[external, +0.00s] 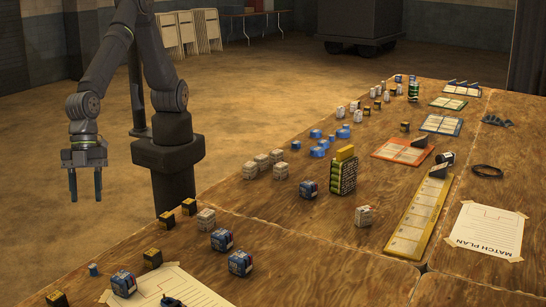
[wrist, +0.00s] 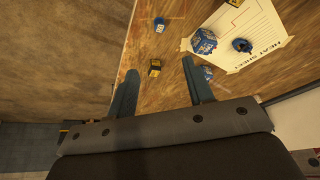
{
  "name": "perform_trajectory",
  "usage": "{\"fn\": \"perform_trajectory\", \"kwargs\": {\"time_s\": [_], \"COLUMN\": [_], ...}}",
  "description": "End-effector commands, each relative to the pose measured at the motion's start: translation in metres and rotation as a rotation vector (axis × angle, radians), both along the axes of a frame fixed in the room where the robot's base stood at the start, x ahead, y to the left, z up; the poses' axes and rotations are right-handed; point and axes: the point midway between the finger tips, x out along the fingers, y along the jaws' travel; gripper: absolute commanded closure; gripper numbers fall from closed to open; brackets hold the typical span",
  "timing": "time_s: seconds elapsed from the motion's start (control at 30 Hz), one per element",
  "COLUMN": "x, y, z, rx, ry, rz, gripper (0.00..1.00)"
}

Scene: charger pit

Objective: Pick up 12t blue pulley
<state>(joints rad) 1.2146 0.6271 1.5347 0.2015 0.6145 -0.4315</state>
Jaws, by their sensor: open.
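My gripper (external: 85,188) is open and empty, hanging off the table's left side with its fingers pointing down. In the wrist view its two fingers (wrist: 160,72) are spread wide. A small blue cylinder (external: 93,269), perhaps a pulley, stands near the table's left edge; it also shows in the wrist view (wrist: 159,24), ahead of the fingers. Several brighter blue round pieces (external: 318,152) lie in a group farther back on the table. I cannot read any tooth count, so which one is the 12t pulley is unclear.
Yellow-black blocks (external: 152,257) and dark blue boxes (external: 240,262) stand near the small cylinder. A paper sheet (wrist: 262,22) with a dark blue piece (wrist: 242,45) lies beside them.

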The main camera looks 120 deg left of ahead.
Motion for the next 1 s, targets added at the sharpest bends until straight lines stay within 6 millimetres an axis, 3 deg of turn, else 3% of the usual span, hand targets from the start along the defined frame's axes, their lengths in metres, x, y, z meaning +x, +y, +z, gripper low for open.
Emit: {"fn": "perform_trajectory", "kwargs": {"time_s": [0.6,1.0], "x": [0.024,0.031], "y": [-0.03,-0.039], "z": [-0.096,-0.126], "rx": [-0.004,-0.004], "ry": [0.006,0.006], "rz": [0.012,0.012], "gripper": [0.53,0.53]}}
